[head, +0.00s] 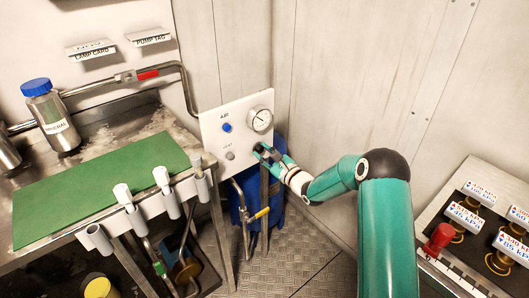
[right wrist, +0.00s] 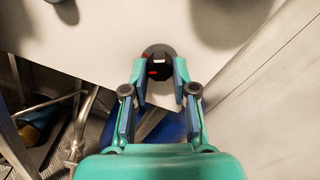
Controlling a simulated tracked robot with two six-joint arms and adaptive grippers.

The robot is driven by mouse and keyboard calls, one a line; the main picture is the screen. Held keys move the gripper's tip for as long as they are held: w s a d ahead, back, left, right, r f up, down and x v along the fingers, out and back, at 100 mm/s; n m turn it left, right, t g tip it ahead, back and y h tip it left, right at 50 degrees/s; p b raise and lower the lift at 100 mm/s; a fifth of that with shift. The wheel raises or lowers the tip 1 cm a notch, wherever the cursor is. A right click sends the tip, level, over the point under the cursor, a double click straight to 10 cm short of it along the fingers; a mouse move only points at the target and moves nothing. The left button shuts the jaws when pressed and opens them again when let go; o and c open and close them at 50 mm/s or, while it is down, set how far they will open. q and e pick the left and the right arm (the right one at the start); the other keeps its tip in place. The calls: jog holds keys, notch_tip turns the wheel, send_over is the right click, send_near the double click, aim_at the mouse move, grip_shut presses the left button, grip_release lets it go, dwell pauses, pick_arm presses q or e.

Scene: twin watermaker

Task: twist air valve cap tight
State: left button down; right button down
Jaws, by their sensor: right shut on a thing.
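A white panel (head: 208,125) marked AIR stands at the back, with a round gauge (head: 261,120), a blue knob (head: 227,127) and a grey knob (head: 230,155). My right gripper (head: 262,150) reaches the panel's lower right, below the gauge. In the right wrist view, a round black cap (right wrist: 158,52) with red marks sits on the panel face. My right gripper (right wrist: 160,78) is shut on this black cap, one finger on each side. In the head view the gripper mostly hides the cap. My left gripper is not in view.
A blue cylinder (head: 279,205) stands below the panel, near a pipe with a yellow handle (head: 258,215). A workbench with a green mat (head: 90,190) is at left. A rack with several tagged fittings and a red cap (head: 440,236) is at right. Walls stand close behind.

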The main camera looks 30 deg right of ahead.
jog(key=shift+s+d+f+m, duration=0.1)
jog(key=shift+f+m, duration=0.15)
jog(key=shift+m, duration=0.45)
jog(key=shift+s+f+m, duration=0.1)
jog(key=shift+f+m, duration=0.1)
jog(key=shift+m, duration=0.5)
jog(key=c, duration=0.9)
grip_release()
jog(key=shift+w, duration=0.1)
jog(key=shift+r, duration=0.2)
jog(key=s, duration=1.2)
jog(key=shift+d, duration=0.35)
